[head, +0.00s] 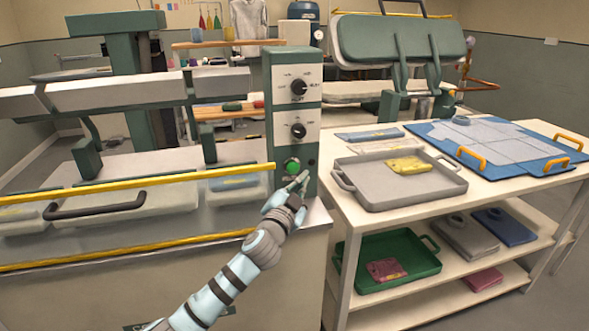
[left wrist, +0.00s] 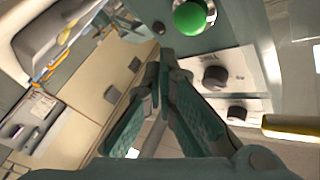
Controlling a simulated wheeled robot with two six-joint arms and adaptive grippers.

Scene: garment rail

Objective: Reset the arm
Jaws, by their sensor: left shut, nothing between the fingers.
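My left gripper (head: 299,183) is shut and empty, its fingertips just below and right of a round green button (head: 292,165) on the green control column (head: 267,110). In the left wrist view the closed fingertips (left wrist: 167,60) point toward the panel, and the green button (left wrist: 190,18) shows beyond them, above and to the right. I cannot tell whether the fingertips touch the panel. My left arm reaches up from the bottom of the head view. My right gripper is not in view.
Two black knobs, upper (head: 299,87) and lower (head: 298,130), sit above the button. A yellow rail (head: 140,185) runs along the machine at left. At right, a white cart (head: 345,225) carries a grey tray (head: 440,185), a blue mat (head: 425,130) and a green tray (head: 430,262) below.

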